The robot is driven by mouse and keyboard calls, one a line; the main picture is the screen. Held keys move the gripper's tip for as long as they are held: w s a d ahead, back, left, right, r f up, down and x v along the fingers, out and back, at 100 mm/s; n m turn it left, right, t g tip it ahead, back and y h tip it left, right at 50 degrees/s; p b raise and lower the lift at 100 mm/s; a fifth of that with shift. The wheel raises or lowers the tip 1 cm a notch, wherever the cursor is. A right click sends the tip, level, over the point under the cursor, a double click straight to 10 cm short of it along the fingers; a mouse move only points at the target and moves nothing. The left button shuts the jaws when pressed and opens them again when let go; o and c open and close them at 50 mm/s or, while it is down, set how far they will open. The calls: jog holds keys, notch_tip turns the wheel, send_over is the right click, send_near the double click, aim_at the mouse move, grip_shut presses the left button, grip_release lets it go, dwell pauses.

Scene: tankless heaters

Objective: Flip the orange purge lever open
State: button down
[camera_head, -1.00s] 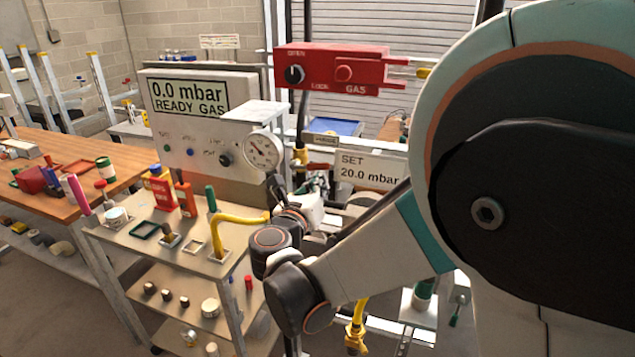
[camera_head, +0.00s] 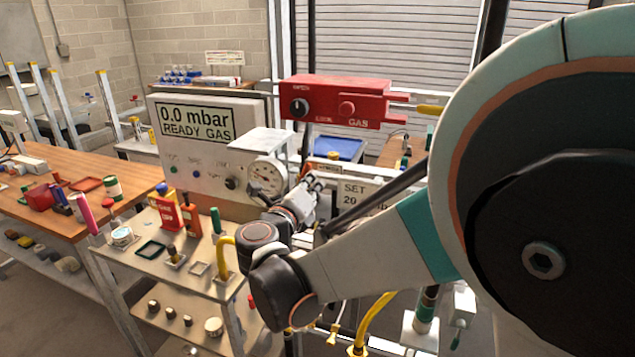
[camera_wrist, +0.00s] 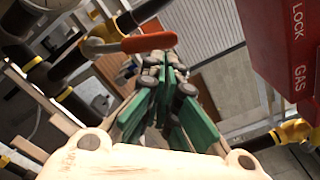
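The orange purge lever (camera_wrist: 148,43) shows at the upper left of centre in the wrist view. It lies across the picture, joined at its left end to a brass-yellow valve (camera_wrist: 98,44) on dark piping. My gripper (camera_wrist: 167,68) has green-padded fingers that run close together, with the tips drawn in and nothing seen between them. The tips appear just below the lever's free right end; I cannot tell whether they touch. In the head view my gripper (camera_head: 314,184) is small, beside the round gauge (camera_head: 267,175), and the lever cannot be made out clearly.
A red gas box (camera_head: 345,101) hangs above my gripper and fills the upper right of the wrist view (camera_wrist: 290,45). A white panel (camera_head: 207,140) reads 0.0 mbar. A SET sign (camera_head: 356,190) stands behind my arm. A tool cart (camera_head: 190,270) is below left.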

aim_at(306, 172)
jog(key=shift+w+a+r+p, duration=0.25)
jog(key=shift+a+r, duration=0.15)
jog(key=shift+a, duration=0.15)
jog(key=shift+w+a+r+p, duration=0.2)
jog(key=shift+a+r, duration=0.2)
jog(key=shift+a, duration=0.25)
